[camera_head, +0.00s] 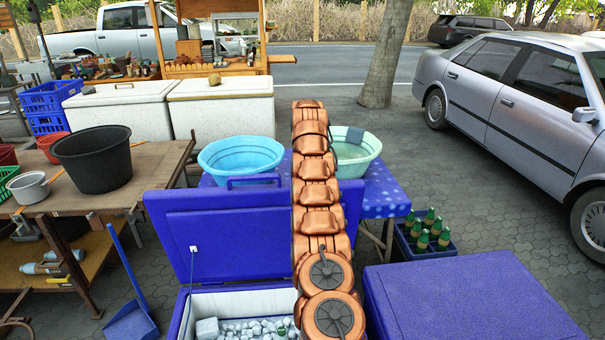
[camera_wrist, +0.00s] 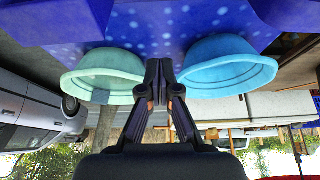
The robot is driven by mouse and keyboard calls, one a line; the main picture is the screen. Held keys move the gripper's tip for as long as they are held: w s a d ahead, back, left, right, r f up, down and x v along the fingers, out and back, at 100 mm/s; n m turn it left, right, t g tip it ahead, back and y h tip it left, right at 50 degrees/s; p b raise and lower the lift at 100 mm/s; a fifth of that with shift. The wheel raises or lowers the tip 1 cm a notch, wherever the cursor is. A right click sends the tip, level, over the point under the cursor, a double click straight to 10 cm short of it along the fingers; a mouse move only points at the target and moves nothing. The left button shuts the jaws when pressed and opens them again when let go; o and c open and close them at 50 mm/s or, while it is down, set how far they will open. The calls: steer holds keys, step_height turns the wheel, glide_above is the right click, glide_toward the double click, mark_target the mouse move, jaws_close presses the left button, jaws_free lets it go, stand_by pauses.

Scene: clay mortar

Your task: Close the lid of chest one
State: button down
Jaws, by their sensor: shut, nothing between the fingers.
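An open blue chest (camera_head: 182,320) stands at the bottom middle of the head view, with white inner walls and ice cubes (camera_head: 240,328) inside. Its blue lid (camera_head: 240,240) is raised, standing up at the chest's back edge. A second blue chest (camera_head: 470,300) to the right is closed. I see no number on either. My copper arm crosses in front of the open chest and hides part of the lid. In the wrist view my gripper (camera_wrist: 158,72) is shut and empty, pointing toward the basins, which appear upside down. I cannot make out the gripper in the head view.
Behind the lid, a blue basin (camera_head: 238,155) and a pale green basin (camera_head: 356,150) stand on a table with a spotted blue cloth (camera_head: 385,197). A crate of green bottles (camera_head: 424,238) is at right. A wooden table (camera_head: 110,195) and blue dustpan (camera_head: 131,322) are at left.

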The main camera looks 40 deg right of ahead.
steer(key=x, duration=0.4)
steer(key=shift+s+f, duration=0.2)
steer(key=shift+f, duration=0.1)
steer(key=shift+a, duration=0.1)
steer(key=s+a+b, duration=0.1)
steer(key=b, duration=0.1)
steer(key=s+a+b, duration=0.1)
steer(key=b, duration=0.1)
steer(key=shift+s+f+b, duration=0.1)
steer(key=shift+s+b, duration=0.25)
steer(key=shift+b, duration=0.05)
stand_by(0.3)
steer(key=shift+s+a+b, duration=0.25)
steer(key=shift+s+b, duration=0.05)
steer(key=shift+b, duration=0.35)
